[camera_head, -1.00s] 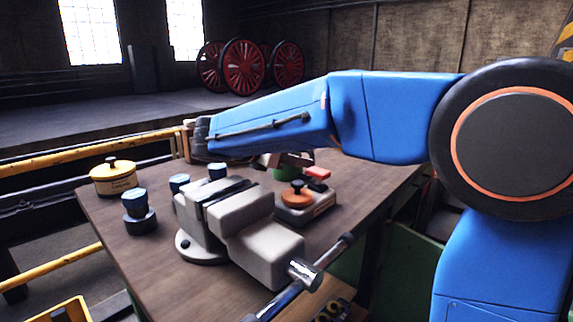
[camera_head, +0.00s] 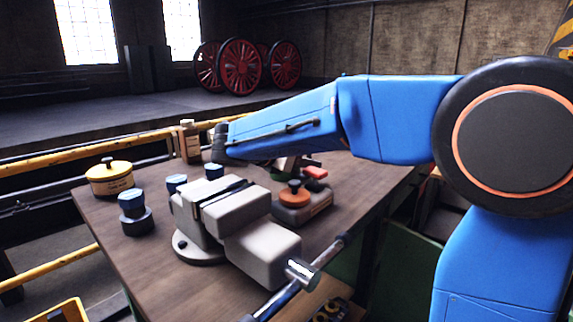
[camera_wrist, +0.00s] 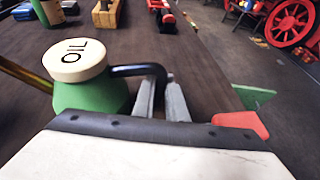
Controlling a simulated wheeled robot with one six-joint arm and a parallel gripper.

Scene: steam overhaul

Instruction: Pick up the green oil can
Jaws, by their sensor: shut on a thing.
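The green oil can (camera_wrist: 92,95) has a cream lid marked OIL and a black handle (camera_wrist: 140,71). In the wrist view it is at the left, and its handle bends down between the grey fingers of my gripper (camera_wrist: 161,100). My gripper is shut on the handle. In the head view a small green part of the can (camera_head: 285,168) shows beyond the vise, below my blue arm. My gripper is mostly hidden there by the arm. I cannot tell whether the can is clear of the bench.
A grey vise (camera_head: 235,215) with a long handle stands at the bench's front. An orange-knobbed block (camera_head: 296,200) is right of it. A red piece (camera_wrist: 240,122) is close to my gripper.

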